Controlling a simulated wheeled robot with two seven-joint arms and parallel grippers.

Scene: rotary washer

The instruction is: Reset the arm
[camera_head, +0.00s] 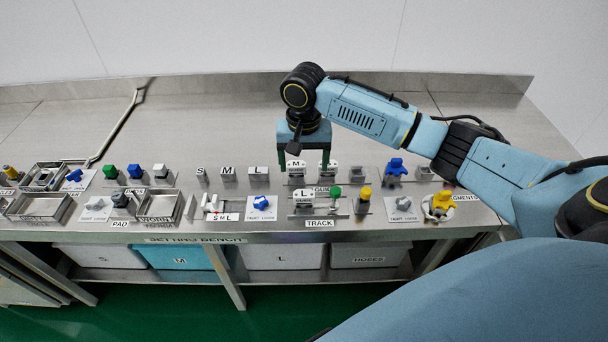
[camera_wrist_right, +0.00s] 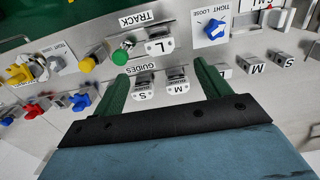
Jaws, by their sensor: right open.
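My right gripper (camera_head: 308,160) points down over the guides area at the middle of the bench, its two green fingers spread. In the right wrist view the open fingers (camera_wrist_right: 158,72) have nothing clamped between them. Two pale guide blocks, marked S (camera_wrist_right: 143,92) and M (camera_wrist_right: 178,84), show between and beyond the fingers. I cannot tell how high the fingers are above them. My right arm (camera_head: 375,110) reaches in from the right, bent at the elbow. My left gripper is not in view.
The steel bench (camera_head: 190,110) has clear room at the back. In front stand the L block (camera_head: 303,196) on the track, a blue knob (camera_head: 262,204), a yellow knob (camera_head: 441,203), a blue part (camera_head: 396,167) and metal trays (camera_head: 40,207). Bins (camera_head: 180,257) sit below.

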